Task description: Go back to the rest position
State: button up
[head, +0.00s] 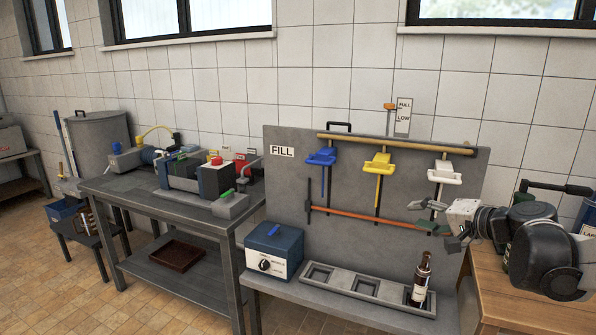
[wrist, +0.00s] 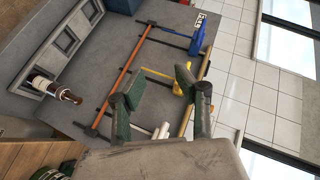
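My gripper (head: 432,222) is in front of the right part of the grey fill panel, above and slightly right of a brown bottle (head: 422,278). Its two fingers are spread with nothing between them in the wrist view (wrist: 158,82). The bottle stands upright in the right-hand slot of a grey tray (head: 350,287) on the bench, apart from my gripper. It also shows at the left in the wrist view (wrist: 55,89). The white fill valve (head: 444,173) is just above my gripper in the head view.
The fill panel (head: 290,178) also carries a blue valve (head: 321,157), a yellow valve (head: 378,167) and an orange bar (head: 370,221). A blue box with a dial (head: 273,250) stands left of the tray. A wooden table (head: 495,290) is at the right.

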jog(key=s+a+f+n+g+h, duration=0.35)
jog(key=s+a, duration=0.65)
jog(key=s, duration=0.4)
jog(key=s+f+n+h, duration=0.2)
jog(key=s, duration=0.5)
jog(key=s+f+n+g+h, duration=0.1)
jog(key=s+f+n, duration=0.1)
jog(key=s, duration=0.4)
jog(key=shift+s+d+f+h, duration=0.3)
jog(key=shift+s+h, duration=0.05)
dwell(1.7)
